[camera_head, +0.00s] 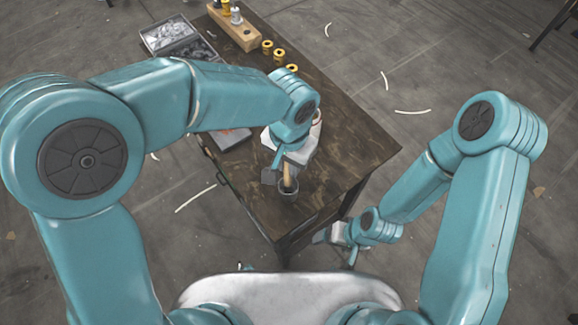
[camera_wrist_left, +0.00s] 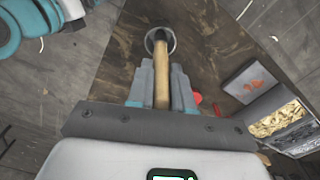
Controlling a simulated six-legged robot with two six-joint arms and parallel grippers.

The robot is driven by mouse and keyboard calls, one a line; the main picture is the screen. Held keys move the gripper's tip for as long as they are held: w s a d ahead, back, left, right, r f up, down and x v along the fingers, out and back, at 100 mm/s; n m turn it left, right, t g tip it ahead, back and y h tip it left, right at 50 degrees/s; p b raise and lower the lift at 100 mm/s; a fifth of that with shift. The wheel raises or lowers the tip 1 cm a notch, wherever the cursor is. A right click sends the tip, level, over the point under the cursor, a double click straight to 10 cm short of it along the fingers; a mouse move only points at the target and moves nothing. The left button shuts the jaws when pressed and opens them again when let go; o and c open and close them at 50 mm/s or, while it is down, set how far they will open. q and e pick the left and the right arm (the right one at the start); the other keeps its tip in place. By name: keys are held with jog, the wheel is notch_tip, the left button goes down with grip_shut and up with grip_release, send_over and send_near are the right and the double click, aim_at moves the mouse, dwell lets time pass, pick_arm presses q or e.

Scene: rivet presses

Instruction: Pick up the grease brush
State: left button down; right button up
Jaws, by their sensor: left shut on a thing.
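The grease brush (camera_head: 287,172) has a light wooden handle and stands upright in a small dark round pot (camera_head: 289,190) near the table's front corner. In the left wrist view its handle (camera_wrist_left: 161,78) runs between the two fingers toward the metal-rimmed pot (camera_wrist_left: 160,36). My left gripper (camera_head: 286,178) is shut on the handle, with one grey finger on each side. The bristles are hidden in the pot. My right gripper (camera_head: 330,235) is low beside the table's front right edge, away from the brush; its fingers are too small to read.
The dark wooden table (camera_head: 355,150) is bare right of the pot. A grey tray of metal parts (camera_head: 180,40), a wooden block with bottles (camera_head: 235,27) and yellow-black rings (camera_head: 279,54) lie farther back. A flat grey case (camera_head: 232,138) is partly behind my left arm.

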pick_arm(q)
notch_tip(320, 180, up, 18)
jog(key=shift+r+p, duration=0.2)
jog(key=shift+p, duration=0.1)
dwell(0.6)
